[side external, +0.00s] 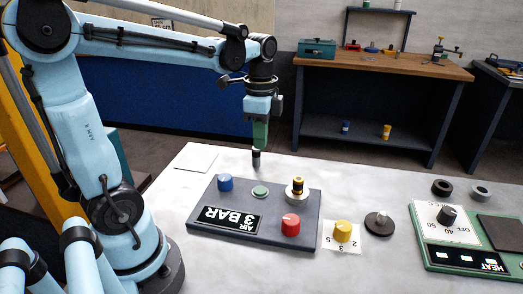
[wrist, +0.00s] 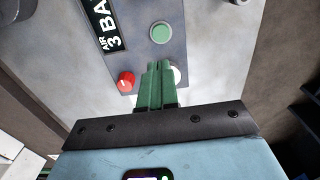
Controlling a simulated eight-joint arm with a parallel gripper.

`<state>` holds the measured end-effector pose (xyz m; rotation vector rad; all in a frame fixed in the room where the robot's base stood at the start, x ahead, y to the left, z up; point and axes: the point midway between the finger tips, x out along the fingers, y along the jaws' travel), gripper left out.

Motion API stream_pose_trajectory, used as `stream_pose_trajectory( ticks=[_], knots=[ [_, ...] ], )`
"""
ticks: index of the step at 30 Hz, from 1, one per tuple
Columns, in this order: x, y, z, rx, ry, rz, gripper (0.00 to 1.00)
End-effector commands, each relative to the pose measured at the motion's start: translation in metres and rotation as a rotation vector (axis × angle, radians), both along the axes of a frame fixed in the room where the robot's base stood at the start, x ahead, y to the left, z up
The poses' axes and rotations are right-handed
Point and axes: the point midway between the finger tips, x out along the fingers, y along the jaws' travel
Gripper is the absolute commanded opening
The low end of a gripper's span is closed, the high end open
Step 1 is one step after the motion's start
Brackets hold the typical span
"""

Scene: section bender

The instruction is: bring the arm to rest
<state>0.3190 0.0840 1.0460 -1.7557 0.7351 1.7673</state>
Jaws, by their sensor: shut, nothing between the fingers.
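My gripper (side external: 260,146) hangs pointing down over the back of the grey panel (side external: 262,236) in the side view, its green fingers together and empty. A short black cylinder (side external: 256,161) shows right below the fingers; I cannot tell whether they touch it. In the wrist view my shut gripper (wrist: 157,66) points toward the panel (wrist: 178,52) and partly covers a white round part (wrist: 177,74). The red knob (wrist: 126,81) and green button (wrist: 160,33) are uncovered there.
The white table (side external: 196,258) also holds a yellow knob (side external: 342,231), a dark disc (side external: 379,223) and a green heat unit (side external: 438,256) at right. The blue knob (side external: 225,183) and a brass-topped fitting (side external: 297,190) stand up from the panel. A workbench (side external: 400,62) stands behind.

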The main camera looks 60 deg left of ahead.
Motion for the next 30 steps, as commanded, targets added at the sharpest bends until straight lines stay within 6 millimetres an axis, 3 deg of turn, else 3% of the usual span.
stream_pose_trajectory(
  ticks=[17,30],
  knots=[
    [-0.001,-0.004,0.0,0.005,-0.02,0.023,0.0],
    [-0.023,-0.062,-0.009,-0.079,-0.433,0.526,0.0]
  ],
)
